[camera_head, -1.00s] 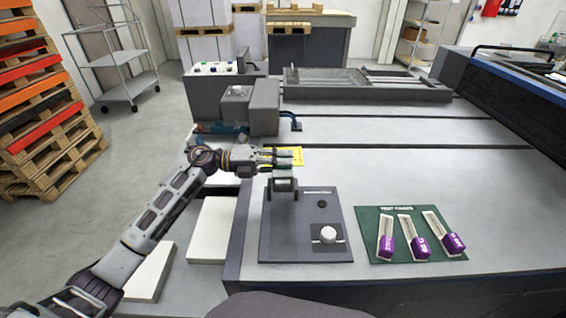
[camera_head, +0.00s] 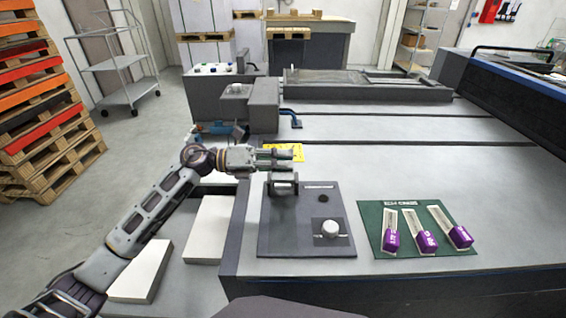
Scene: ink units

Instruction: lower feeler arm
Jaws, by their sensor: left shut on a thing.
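The feeler unit is a dark grey panel (camera_head: 293,237) on the near left of the machine bed. A small grey hinged bracket (camera_head: 283,187) stands at its top edge. My left gripper (camera_head: 282,160) is just above that bracket, its fingers pointing right and shut on the feeler arm, which the fingers mostly hide. How far the arm is tilted cannot be told. A white knob (camera_head: 330,228) sits low on the panel. My right gripper is out of view.
A green board (camera_head: 405,251) with several purple-ended strips lies right of the panel. A grey block (camera_head: 264,106) and a yellow label (camera_head: 292,147) are behind my gripper. White stacks (camera_head: 208,229) lie below the bed's left edge. The middle of the bed is clear.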

